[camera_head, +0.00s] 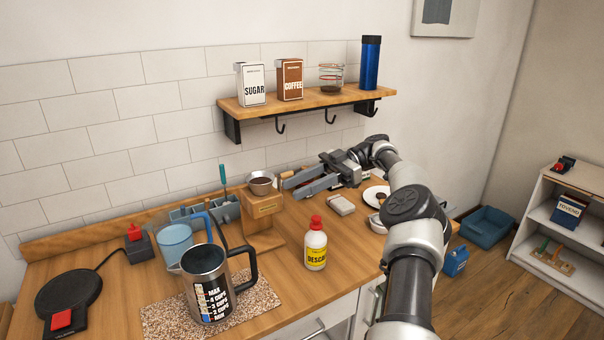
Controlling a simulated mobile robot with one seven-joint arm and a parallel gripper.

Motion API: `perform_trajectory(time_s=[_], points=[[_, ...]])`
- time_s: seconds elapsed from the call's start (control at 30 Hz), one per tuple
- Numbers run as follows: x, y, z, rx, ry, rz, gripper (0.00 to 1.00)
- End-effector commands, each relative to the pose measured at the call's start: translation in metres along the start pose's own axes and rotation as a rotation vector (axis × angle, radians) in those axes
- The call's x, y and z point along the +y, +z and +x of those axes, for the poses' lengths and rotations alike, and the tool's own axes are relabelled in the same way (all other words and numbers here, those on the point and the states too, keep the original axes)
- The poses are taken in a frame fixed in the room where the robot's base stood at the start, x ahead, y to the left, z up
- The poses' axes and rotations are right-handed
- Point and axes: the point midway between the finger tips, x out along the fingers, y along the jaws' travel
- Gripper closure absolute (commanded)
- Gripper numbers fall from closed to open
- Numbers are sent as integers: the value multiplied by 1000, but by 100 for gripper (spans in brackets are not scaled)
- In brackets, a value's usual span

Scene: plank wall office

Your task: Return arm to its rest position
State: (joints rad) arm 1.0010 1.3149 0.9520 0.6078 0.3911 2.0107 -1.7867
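My arm reaches in from the lower right over the wooden counter (120,268). My gripper (288,187) is at the back middle of the counter, pointing left. Its two grey fingers look apart, with nothing visible between them. The fingertips are just right of the wooden coffee stand (264,218) that bears a metal dripper cup (262,183). I cannot tell whether they touch the stand. A small wooden knob or handle (287,174) shows behind the fingers, partly hidden.
A wall shelf (310,100) with hooks hangs above my gripper.

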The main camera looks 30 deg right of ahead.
Motion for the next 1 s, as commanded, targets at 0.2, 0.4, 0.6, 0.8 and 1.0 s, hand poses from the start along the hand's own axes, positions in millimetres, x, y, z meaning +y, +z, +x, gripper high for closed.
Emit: perform_trajectory(time_s=[0.2, 0.4, 0.6, 0.8, 1.0], points=[[0, 1, -6, 2, 10, 1, 64], [0, 1, -6, 1, 10, 1, 64], [0, 1, -6, 1, 10, 1, 64], [5, -9, 10, -43, -19, 39, 64], [14, -45, 102, -367, -111, 312, 64]])
